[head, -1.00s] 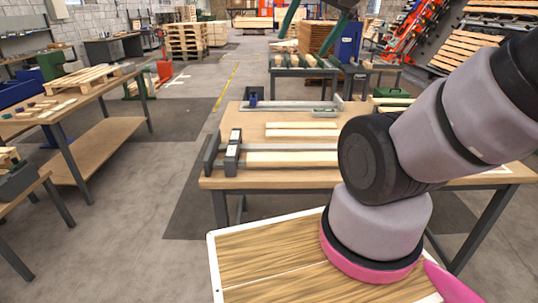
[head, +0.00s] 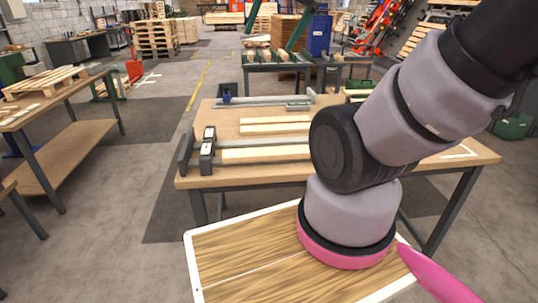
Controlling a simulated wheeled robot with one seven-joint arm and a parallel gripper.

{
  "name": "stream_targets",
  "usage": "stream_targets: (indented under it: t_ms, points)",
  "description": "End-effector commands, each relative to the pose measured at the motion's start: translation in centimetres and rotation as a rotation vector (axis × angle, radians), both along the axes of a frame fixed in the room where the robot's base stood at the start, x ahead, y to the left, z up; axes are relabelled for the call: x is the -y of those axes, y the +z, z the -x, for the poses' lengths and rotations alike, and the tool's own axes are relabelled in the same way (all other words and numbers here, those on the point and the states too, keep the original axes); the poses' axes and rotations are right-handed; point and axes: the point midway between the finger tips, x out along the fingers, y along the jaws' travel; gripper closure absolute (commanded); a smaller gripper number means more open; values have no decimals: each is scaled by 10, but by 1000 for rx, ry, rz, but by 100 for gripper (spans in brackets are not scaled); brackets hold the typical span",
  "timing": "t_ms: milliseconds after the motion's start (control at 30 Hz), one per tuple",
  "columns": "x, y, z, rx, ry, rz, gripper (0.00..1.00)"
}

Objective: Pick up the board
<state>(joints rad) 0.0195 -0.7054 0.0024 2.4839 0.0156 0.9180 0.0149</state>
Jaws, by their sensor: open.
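Pale boards lie on the wooden workbench in the middle of the head view. Two short strips (head: 275,125) lie side by side near its centre. A longer pale board (head: 264,154) lies in front of them, between grey metal rails. I cannot tell which one is the task's board. My arm rises at the right from its pink-ringed base and leaves the picture at the top right. It hides part of the bench and the right ends of the boards. My gripper is not in view.
The workbench (head: 237,183) has dark clamp blocks (head: 206,150) at its left end and a grey rail fixture (head: 262,101) along the back. A side bench with a small pallet (head: 45,81) stands at the left. The floor between the benches is clear.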

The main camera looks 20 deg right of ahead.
Motion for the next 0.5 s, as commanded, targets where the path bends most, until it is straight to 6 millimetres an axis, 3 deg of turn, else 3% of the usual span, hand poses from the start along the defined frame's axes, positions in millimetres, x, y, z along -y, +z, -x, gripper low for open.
stream_targets:
  t_ms: [267,500]
  points:
    - [21,-47,-71,-234,-249,-175,0]
    - [55,-113,-130,-442,-521,-365,0]
